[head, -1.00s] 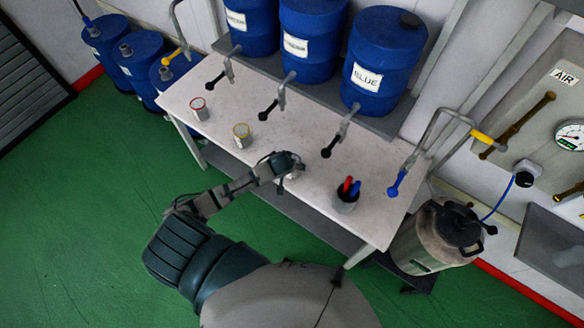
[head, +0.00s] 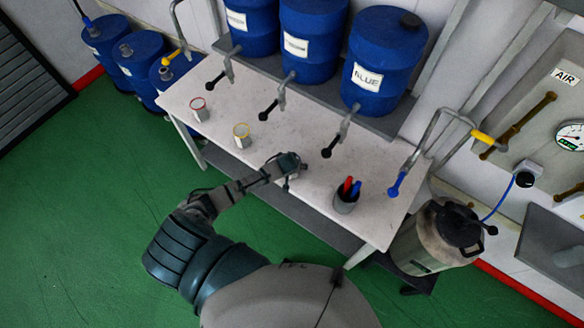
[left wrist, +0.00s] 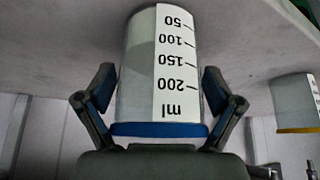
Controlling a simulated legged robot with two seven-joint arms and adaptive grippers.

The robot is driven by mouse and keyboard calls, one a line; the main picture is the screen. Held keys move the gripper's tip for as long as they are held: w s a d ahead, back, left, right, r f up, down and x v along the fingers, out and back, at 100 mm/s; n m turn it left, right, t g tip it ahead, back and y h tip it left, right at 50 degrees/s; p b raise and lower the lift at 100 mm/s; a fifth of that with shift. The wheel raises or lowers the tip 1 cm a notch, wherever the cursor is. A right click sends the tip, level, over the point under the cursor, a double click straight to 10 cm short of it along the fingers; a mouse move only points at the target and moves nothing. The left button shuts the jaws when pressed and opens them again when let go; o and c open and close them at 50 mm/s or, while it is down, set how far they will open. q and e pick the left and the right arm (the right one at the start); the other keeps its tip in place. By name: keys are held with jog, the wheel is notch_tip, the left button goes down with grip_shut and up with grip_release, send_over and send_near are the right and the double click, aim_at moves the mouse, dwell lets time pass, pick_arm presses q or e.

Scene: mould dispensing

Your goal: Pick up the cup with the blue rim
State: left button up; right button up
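The cup with the blue rim (left wrist: 158,130) fills the middle of the left wrist view, upside down in that picture, with a white ml scale on its side. My left gripper (left wrist: 160,90) has one finger on each side of it. A narrow gap seems to show between the fingers and the cup wall, so I read it as open around the cup. In the head view my left gripper (head: 290,172) is over the front middle of the table and mostly hides this cup. My right gripper is not in view.
On the white table (head: 225,100) stand a red-rimmed cup (head: 200,111), a yellow-rimmed cup (head: 242,137) and a dark holder (head: 345,203) with red and blue items. Black-handled taps hang over the table from blue barrels (head: 380,60). A metal tank (head: 435,237) stands at the right.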

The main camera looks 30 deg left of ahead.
pick_arm(q)
jog(key=c, duration=0.7)
jog(key=shift+s, duration=0.1)
jog(key=shift+c, duration=0.2)
